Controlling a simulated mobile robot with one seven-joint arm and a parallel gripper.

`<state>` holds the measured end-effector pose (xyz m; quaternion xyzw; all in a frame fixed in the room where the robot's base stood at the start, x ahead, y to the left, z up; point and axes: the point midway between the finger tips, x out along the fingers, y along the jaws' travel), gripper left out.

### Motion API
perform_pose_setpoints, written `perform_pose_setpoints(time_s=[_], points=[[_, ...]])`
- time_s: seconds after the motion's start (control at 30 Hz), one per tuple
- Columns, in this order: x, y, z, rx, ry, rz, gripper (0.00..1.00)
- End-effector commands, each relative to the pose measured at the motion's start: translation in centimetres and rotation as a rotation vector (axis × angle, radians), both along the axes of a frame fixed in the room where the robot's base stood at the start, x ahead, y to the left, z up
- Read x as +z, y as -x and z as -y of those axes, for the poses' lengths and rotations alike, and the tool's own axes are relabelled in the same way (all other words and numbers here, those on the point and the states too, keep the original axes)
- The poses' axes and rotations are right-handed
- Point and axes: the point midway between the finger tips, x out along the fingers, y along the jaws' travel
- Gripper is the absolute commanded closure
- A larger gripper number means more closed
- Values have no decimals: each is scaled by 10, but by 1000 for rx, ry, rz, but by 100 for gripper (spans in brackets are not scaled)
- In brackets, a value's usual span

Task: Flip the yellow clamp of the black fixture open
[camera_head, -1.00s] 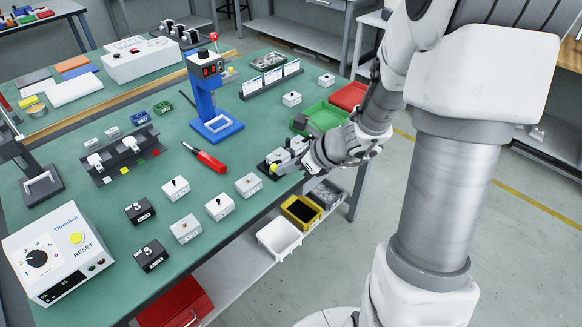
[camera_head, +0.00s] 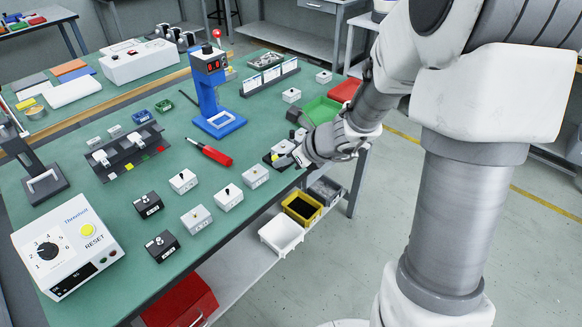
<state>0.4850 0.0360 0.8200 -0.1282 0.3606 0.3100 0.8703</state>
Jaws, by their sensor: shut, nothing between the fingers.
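The black fixture (camera_head: 269,160) lies near the right edge of the green bench, partly hidden by my gripper. Its yellow clamp (camera_head: 275,157) shows as a small yellow spot just left of my fingertips. A small white block (camera_head: 284,147) sits at the fixture. My gripper (camera_head: 286,162) reaches in from the right, low over the fixture, shut and empty. Its tips are close to the yellow clamp; I cannot tell whether they touch it. The clamp is too small to tell whether it is open or closed.
Several switch boxes (camera_head: 228,197) stand in front. Yellow and white bins (camera_head: 302,208) sit below the bench edge.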

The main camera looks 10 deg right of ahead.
Motion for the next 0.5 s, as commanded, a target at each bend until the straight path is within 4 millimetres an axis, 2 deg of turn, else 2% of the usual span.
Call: perform_pose_setpoints(time_s=[0.27, 0.5], points=[[-3, -12, -22, -194, 0, 3, 100], [0, -16, -31, -203, 1, 0, 100]])
